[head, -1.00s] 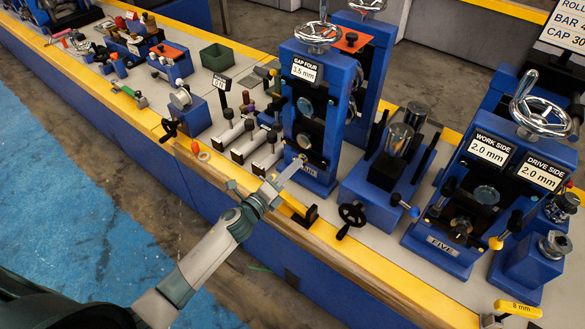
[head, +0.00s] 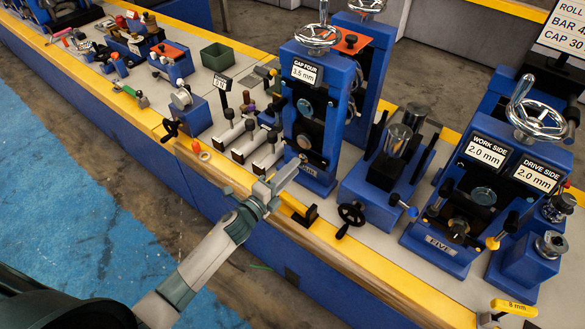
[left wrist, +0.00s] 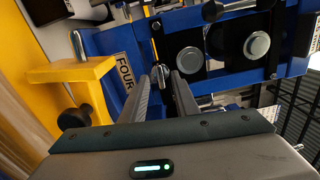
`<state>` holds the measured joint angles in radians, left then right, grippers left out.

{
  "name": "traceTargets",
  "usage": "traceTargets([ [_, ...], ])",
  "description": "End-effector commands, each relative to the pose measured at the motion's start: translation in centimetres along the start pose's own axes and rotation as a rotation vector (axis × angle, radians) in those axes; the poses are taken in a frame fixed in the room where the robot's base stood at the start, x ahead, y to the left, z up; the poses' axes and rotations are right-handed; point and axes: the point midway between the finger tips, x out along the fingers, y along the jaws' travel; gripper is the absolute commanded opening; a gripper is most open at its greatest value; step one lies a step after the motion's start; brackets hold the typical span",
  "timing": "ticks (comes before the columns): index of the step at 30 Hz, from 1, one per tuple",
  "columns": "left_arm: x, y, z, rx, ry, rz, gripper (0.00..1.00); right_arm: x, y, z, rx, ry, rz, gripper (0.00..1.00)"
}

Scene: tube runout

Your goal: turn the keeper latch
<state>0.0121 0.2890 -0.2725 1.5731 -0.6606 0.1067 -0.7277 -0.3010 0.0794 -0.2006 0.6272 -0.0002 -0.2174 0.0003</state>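The blue roll stand marked GAP FOUR (head: 327,170) stands mid-picture in the head view. My left gripper (head: 288,170) is at its lower front left side. In the left wrist view the two fingers (left wrist: 168,82) point at the stand's blue face with a visible gap between them. A small metal piece (left wrist: 158,76), which may be the keeper latch, shows at the left fingertip. I cannot tell whether the finger touches it. Two black plates with round roll ends (left wrist: 191,60) lie just beyond the fingers. My right gripper is not in view.
A yellow bracket with a black knob (left wrist: 75,80) is close on the left in the wrist view. Stand FIVE (head: 445,240) and a black handwheel (head: 352,213) are to the right. Silver cylinders (head: 264,158) lie left of stand four. The yellow bench edge (head: 330,240) runs below.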

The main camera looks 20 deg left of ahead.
Motion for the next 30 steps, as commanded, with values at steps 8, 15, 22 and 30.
traceTargets([
  [8,-2.4,0.0,0.0,0.000,-0.001,0.002,0.28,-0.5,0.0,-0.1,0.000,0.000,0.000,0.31],
  [15,-4.3,0.0,0.0,0.000,-0.001,0.001,0.28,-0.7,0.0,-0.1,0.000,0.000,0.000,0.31],
  [22,-5.0,-0.1,0.0,0.001,0.000,0.000,0.28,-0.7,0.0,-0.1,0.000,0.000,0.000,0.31],
  [30,-5.0,-0.1,0.0,0.001,-0.001,0.000,0.28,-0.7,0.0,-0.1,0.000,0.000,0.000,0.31],
])
